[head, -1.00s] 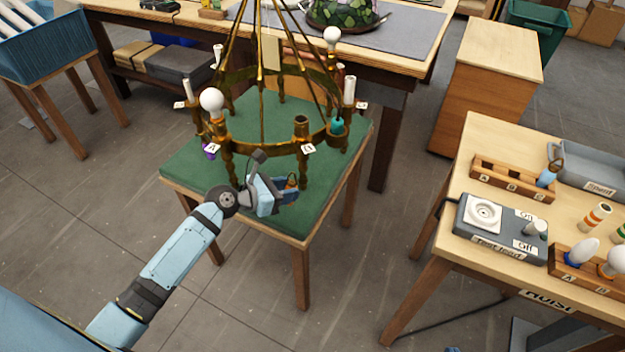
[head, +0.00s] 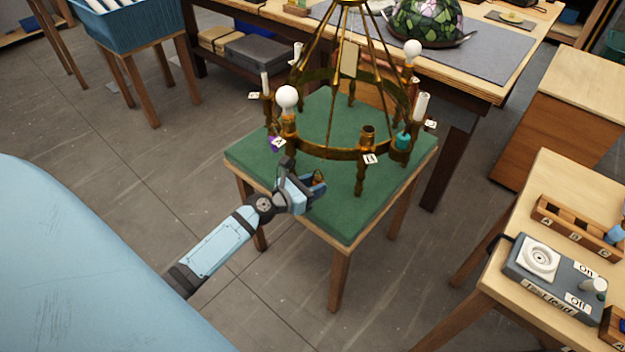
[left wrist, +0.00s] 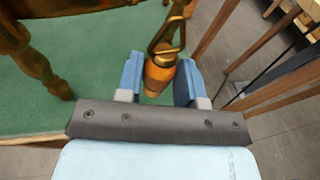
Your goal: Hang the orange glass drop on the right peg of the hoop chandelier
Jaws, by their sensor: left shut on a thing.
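The orange glass drop (left wrist: 160,75) has a brass loop on top, seen close up in the left wrist view. It also shows small in the head view (head: 319,180). My left gripper (head: 312,188) is shut on the drop, its blue fingers on either side of it in the left wrist view (left wrist: 160,84). It holds the drop in front of the brass hoop chandelier (head: 335,153), below the hoop's front and apart from it. A teal drop (head: 403,140) hangs at the hoop's right and a purple one (head: 276,144) at its left. I cannot make out the right peg clearly. My right gripper is out of view.
The chandelier stands on a green-topped table (head: 345,220). Candle sleeves, white bulbs and label tags sit around the hoop. A test box (head: 560,280) and a wooden rack (head: 575,228) stand on the bench at right. Open floor lies before the green table.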

